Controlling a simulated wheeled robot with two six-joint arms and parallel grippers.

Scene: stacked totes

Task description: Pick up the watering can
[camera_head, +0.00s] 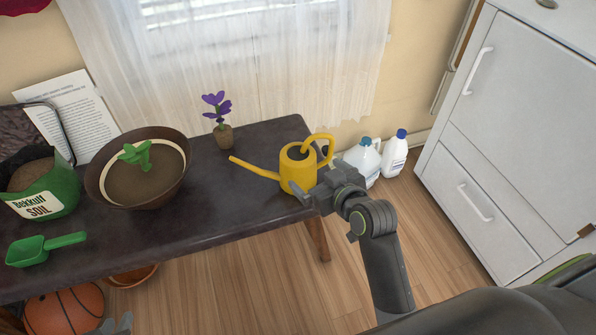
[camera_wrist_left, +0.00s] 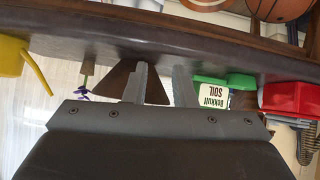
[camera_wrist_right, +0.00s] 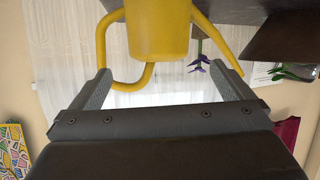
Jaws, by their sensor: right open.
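The yellow watering can (camera_head: 298,172) stands upright at the right end of the dark bench, spout to the left and looped handle to the right. My right gripper (camera_head: 308,194) is at the can's near right side. In the right wrist view the can (camera_wrist_right: 158,32) shows upside down, ahead of and between the spread, empty fingers of that gripper (camera_wrist_right: 162,82); I cannot tell whether they touch it. My left gripper (camera_head: 115,325) is low at the bottom left, below the bench edge. Its fingers (camera_wrist_left: 162,85) are apart and empty in the left wrist view.
The bench (camera_head: 215,205) also holds a purple flower (camera_head: 220,125), a brown bowl (camera_head: 110,190) with a green plant, a soil bag (camera_head: 50,195) and a green scoop (camera_head: 30,252). A white cabinet (camera_head: 500,140) is at right.

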